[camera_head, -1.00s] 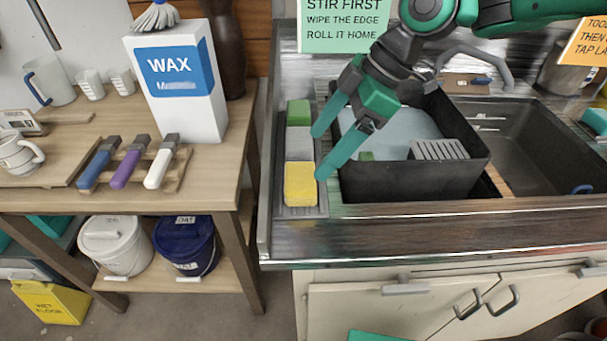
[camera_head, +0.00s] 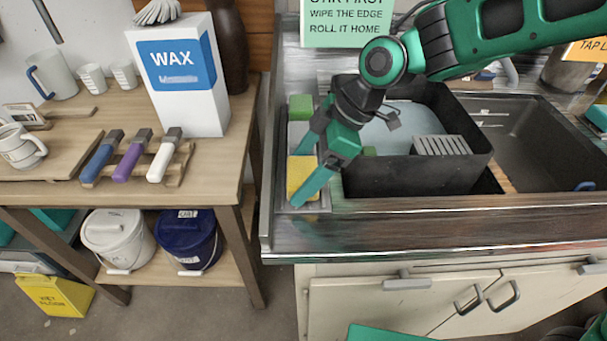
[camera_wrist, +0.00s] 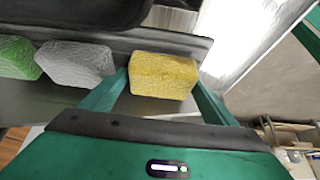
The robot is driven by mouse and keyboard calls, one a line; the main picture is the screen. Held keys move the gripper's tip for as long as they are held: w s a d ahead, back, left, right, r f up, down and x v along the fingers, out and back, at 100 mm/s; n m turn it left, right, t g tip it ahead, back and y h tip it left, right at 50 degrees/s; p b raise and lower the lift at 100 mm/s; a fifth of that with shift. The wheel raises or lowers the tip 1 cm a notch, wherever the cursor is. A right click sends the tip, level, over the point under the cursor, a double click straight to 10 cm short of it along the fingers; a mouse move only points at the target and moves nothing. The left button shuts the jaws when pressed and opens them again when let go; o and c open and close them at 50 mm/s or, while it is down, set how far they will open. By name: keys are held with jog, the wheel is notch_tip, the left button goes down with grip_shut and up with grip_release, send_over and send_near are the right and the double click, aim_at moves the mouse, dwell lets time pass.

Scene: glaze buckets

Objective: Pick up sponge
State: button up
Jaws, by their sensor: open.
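A yellow sponge (camera_head: 299,178) lies at the near end of a narrow grey tray (camera_head: 316,208) on the left of the sink counter. A grey sponge (camera_wrist: 74,63) and a green sponge (camera_head: 301,107) lie behind it in the same row. My gripper (camera_head: 302,172) is open and low over the tray at the yellow sponge. In the wrist view the yellow sponge (camera_wrist: 163,76) sits between the two green fingers, one on each side. I cannot tell whether either finger touches it.
A black bin (camera_head: 418,174) with a grey slotted block (camera_head: 441,145) stands just right of the tray. The sink basin (camera_head: 535,145) is farther right. A wooden table (camera_head: 225,160) with a wax box (camera_head: 183,75) and several brushes stands left, across a gap.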

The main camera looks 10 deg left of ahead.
aim_at(288, 174)
jog(key=c, duration=0.8)
jog(key=shift+r, duration=0.1)
jog(key=shift+r, duration=0.55)
jog(key=r, duration=0.1)
jog(key=s+r, duration=0.1)
jog(key=r, duration=0.1)
jog(key=shift+r, duration=0.25)
jog(key=s+r, duration=0.6)
jog(key=s, duration=0.4)
jog(key=shift+s+a+r, duration=0.15)
jog(key=shift+s+a, duration=0.2)
jog(key=shift+a, duration=0.1)
